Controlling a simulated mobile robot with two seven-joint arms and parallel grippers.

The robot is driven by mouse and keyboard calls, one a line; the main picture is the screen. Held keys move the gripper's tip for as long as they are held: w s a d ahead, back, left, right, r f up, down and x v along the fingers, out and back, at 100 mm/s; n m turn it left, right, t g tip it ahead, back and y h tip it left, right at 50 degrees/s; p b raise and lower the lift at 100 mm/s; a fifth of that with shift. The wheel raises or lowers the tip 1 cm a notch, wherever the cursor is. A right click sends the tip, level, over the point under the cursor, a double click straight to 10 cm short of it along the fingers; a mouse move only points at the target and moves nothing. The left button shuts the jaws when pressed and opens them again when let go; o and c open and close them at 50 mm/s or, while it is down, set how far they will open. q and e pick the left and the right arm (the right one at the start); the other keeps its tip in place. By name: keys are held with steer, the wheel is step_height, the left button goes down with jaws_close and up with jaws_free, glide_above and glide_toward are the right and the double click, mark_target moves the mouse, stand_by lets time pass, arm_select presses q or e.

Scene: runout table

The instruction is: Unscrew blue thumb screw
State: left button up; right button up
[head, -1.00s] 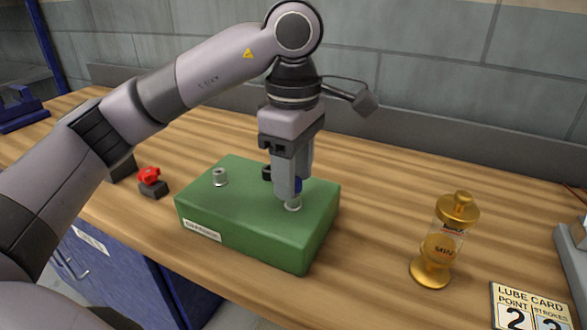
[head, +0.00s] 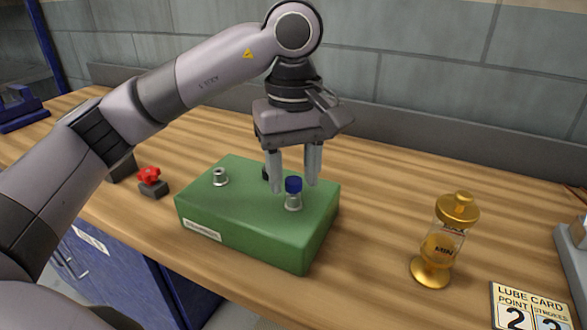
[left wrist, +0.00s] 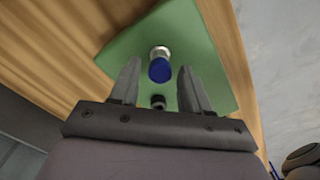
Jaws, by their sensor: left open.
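The blue thumb screw (head: 293,185) sits on a silver fitting (head: 293,202) on top of the green block (head: 255,246). In the left wrist view the blue thumb screw (left wrist: 160,70) shows just beyond and between the fingertips. My left gripper (head: 293,188) points down from above, open, with one finger on each side of the blue screw in the head view. I see no contact between fingers and screw. My right gripper is not in view.
Another silver fitting (head: 220,177) and a small black part (head: 266,173) are on the block. A red knob (head: 149,175) on a dark base stands left. A brass oiler (head: 437,245) and a lube card (head: 528,310) are right. Bare wood lies between block and oiler.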

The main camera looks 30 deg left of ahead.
arm_select(q)
jaws_close()
steer(key=n, duration=0.4)
steer(key=shift+n, duration=0.3)
steer(key=shift+n, duration=2.3)
steer(key=shift+n, duration=0.5)
steer(key=n, duration=0.3)
steer(key=shift+n, duration=0.3)
